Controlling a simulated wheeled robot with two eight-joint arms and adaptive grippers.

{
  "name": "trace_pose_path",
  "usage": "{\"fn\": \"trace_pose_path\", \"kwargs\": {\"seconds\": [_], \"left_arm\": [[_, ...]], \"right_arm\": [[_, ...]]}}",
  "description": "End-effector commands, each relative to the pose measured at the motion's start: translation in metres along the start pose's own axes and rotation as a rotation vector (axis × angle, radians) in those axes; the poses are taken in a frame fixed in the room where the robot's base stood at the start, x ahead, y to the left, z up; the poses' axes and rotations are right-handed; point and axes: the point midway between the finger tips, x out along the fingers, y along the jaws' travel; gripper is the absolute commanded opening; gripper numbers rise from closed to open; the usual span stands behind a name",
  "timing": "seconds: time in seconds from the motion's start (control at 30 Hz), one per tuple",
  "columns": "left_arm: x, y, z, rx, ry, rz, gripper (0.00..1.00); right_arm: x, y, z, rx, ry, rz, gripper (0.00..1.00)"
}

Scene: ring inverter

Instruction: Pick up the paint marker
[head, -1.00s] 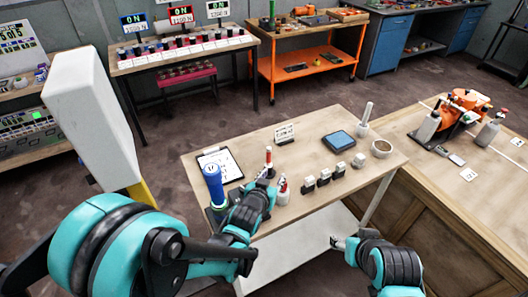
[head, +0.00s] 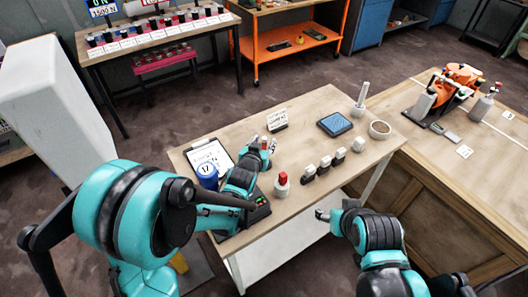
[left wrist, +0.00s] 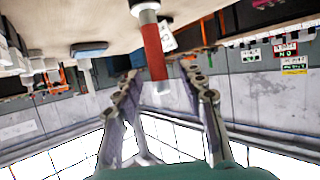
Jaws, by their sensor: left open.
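The paint marker (left wrist: 153,50) stands in the left wrist view with a red barrel and a pale end section, between and just beyond my open fingers. That view looks upside down, with the table along the top. My left gripper (left wrist: 160,85) is open and does not visibly touch it. In the head view, my left gripper (head: 267,147) is at the table's left-middle and hides most of the marker. My right gripper (head: 322,214) hangs in front of the table's near edge, and its jaw opening is too small to judge.
On the table (head: 310,110), a red-capped bottle (head: 282,185) and several small white-topped blocks (head: 325,163) stand right of my left gripper. A clipboard (head: 208,157) and a blue cylinder (head: 207,175) are left. A blue pad (head: 335,124) and a bowl (head: 380,129) lie farther right.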

Motion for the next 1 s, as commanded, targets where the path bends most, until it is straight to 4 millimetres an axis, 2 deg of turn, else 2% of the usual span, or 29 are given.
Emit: {"fn": "trace_pose_path", "kwargs": {"seconds": [0.03, 0.1, 0.3, 0.47, 0.83, 1.0], "left_arm": [[0.009, 0.000, 0.002, 0.000, 0.000, -0.001, 0.41], [0.013, -0.001, 0.001, 0.000, 0.001, -0.001, 0.41], [0.013, -0.001, 0.000, 0.000, 0.001, -0.001, 0.41], [0.013, -0.001, 0.000, 0.000, 0.001, -0.001, 0.00], [0.013, -0.001, -0.001, 0.000, 0.000, -0.001, 0.00], [0.009, -0.001, -0.011, 0.000, 0.001, -0.001, 0.00]], "right_arm": [[0.004, 0.000, 0.003, 0.000, 0.000, 0.000, 0.58], [0.005, 0.000, 0.003, 0.000, 0.000, 0.000, 0.58], [0.004, 0.000, 0.003, 0.000, 0.000, 0.000, 0.58], [0.004, 0.000, 0.003, 0.000, 0.000, 0.000, 0.58], [0.003, 0.000, 0.002, 0.000, 0.000, 0.000, 0.58], [-0.002, 0.000, -0.002, 0.000, 0.000, 0.000, 0.58]]}}
